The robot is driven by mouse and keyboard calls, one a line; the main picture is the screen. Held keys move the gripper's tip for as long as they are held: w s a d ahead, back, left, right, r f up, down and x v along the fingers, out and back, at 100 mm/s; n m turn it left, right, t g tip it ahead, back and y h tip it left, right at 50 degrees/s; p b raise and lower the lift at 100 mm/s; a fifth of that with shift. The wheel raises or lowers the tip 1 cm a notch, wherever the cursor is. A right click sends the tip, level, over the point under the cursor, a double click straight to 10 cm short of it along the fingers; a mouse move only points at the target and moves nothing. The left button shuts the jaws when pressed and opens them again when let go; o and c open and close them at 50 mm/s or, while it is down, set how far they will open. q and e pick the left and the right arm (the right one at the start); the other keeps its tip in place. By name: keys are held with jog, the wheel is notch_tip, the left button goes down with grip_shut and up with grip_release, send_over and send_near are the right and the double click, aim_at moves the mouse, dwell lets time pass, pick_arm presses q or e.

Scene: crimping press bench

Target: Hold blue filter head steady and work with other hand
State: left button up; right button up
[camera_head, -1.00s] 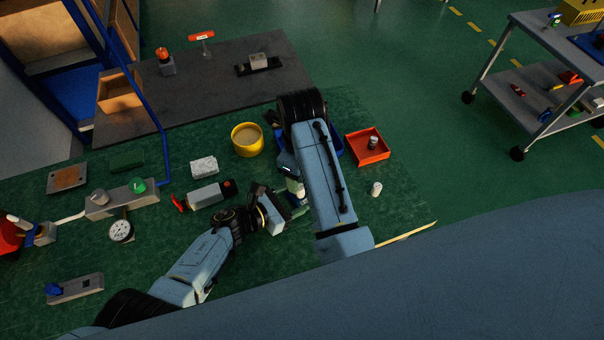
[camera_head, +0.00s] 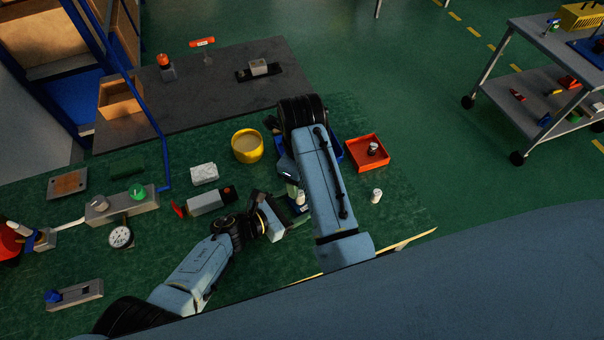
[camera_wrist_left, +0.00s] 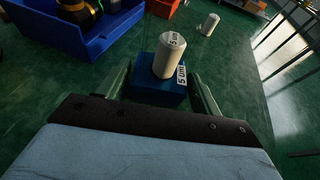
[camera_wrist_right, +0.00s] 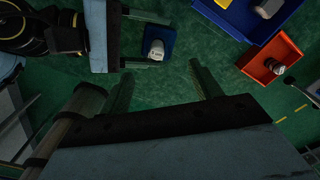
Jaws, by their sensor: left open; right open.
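The blue filter head (camera_wrist_left: 149,88) is a small blue block on the green bench top. A white cylinder marked "5 um" (camera_wrist_left: 165,58) stands on or in it; I cannot tell how deep. My left gripper (camera_wrist_left: 161,76) is open, with one finger on each side of the block; contact is unclear. In the right wrist view the white cylinder (camera_wrist_right: 156,49) and block show between the left fingers. My right gripper (camera_wrist_right: 162,68) is open and empty, facing the block from the near side. In the head view my right arm partly hides the block and the white cylinder (camera_head: 300,196).
A blue bin (camera_wrist_left: 100,38) and an orange tray (camera_head: 382,163) stand beyond the filter head. A loose white cylinder (camera_head: 376,196) stands to the right. A yellow bowl (camera_head: 237,155) and a grey block with a red handle (camera_head: 205,203) lie left. Bench between is bare.

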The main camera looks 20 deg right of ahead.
pick_arm(q)
jog(key=shift+s+a+r+p, duration=0.1)
jog(key=shift+r+p, duration=0.25)
jog(key=shift+r, duration=0.2)
pick_arm(e)
jog(key=shift+r, duration=0.5)
pick_arm(q)
jog(key=o, duration=0.6)
jog(key=shift+r, duration=0.1)
jog(key=shift+c, duration=0.2)
jog(key=shift+a+r, duration=0.15)
jog(key=shift+a, duration=0.4)
jog(key=v, duration=1)
jog(key=shift+s+a, duration=0.2)
jog(key=shift+a, duration=0.1)
